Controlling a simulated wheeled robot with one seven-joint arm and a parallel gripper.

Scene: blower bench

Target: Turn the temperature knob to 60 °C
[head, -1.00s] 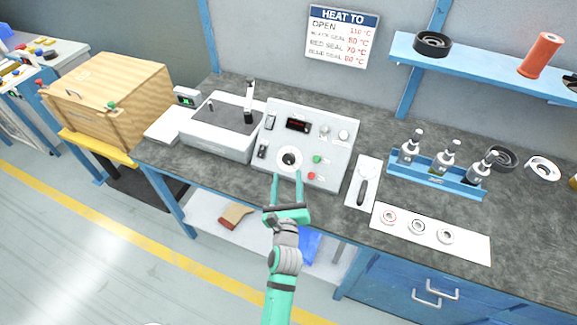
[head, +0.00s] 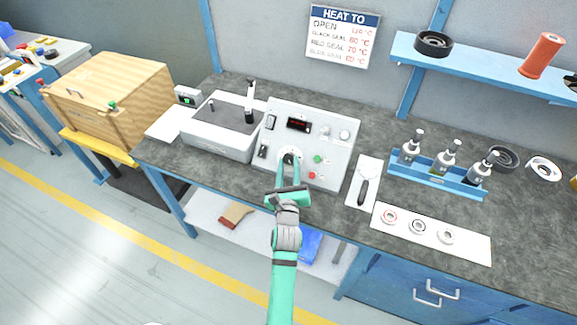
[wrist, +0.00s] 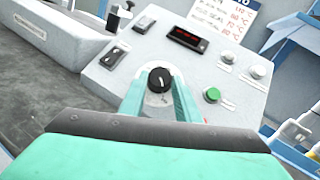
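The black temperature knob (head: 289,157) sits on a white round dial low on the sloped face of the white control box (head: 335,152). In the wrist view the knob (wrist: 160,79) has a light mark near its top. My gripper (head: 289,164) reaches the panel from the front, with one finger on each side of the knob. A dark display (head: 298,125) with red digits is above the knob, also unreadable.
Green (head: 317,159) and red (head: 312,175) buttons lie just right of the knob. Switches (head: 263,151) are to its left. A grey-topped unit (head: 225,132) stands left of the box. A "HEAT TO" sign (head: 342,38) hangs on the wall behind.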

